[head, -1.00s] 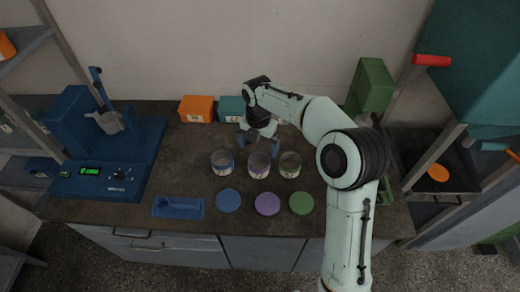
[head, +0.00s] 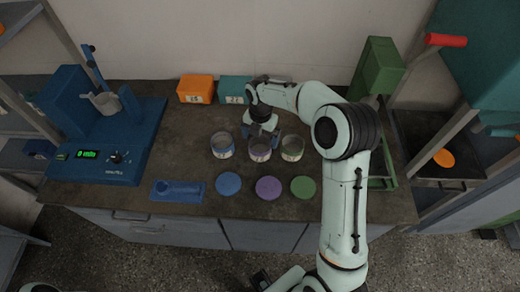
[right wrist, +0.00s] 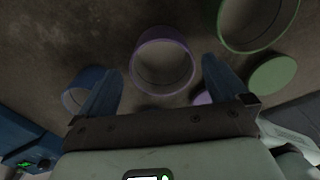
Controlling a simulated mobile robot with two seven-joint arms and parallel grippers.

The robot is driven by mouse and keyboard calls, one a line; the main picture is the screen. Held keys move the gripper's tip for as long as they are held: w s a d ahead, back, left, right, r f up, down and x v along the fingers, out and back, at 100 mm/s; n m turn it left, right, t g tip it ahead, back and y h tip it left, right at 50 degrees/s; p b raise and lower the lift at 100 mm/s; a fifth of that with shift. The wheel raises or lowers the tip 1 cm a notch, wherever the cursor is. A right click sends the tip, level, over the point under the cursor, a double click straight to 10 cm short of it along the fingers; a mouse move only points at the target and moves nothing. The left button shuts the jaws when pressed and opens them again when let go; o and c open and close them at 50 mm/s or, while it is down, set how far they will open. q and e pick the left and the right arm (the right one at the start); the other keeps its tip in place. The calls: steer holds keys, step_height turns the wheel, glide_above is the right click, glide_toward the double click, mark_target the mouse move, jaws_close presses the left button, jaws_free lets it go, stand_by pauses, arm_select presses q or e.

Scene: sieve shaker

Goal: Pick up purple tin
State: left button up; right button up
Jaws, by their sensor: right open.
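The purple tin (head: 260,151) is an open, upright can on the dark bench, between the blue tin (head: 222,146) and the green tin (head: 292,149). My right gripper (head: 261,135) is open and empty, just above and behind the purple tin. In the right wrist view, the purple tin (right wrist: 163,64) shows its round rim ahead of and between the spread fingers of my right gripper (right wrist: 161,85), and no contact is visible. The left finger partly covers the blue tin (right wrist: 76,96). My left gripper is not identifiable in view.
Blue (head: 228,184), purple (head: 268,188) and green (head: 303,187) lids lie in front of the tins. A blue tray (head: 177,191) and blue device (head: 112,165) are left. Orange (head: 196,89) and teal (head: 234,90) boxes stand behind. A green machine (head: 374,75) stands right.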

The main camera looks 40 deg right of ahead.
mark_target(260, 145)
step_height(260, 145, down, 4)
steer(key=shift+s+a+f, duration=0.15)
steer(key=shift+f, duration=0.1)
steer(key=c, duration=0.9)
steer(key=shift+r, duration=0.15)
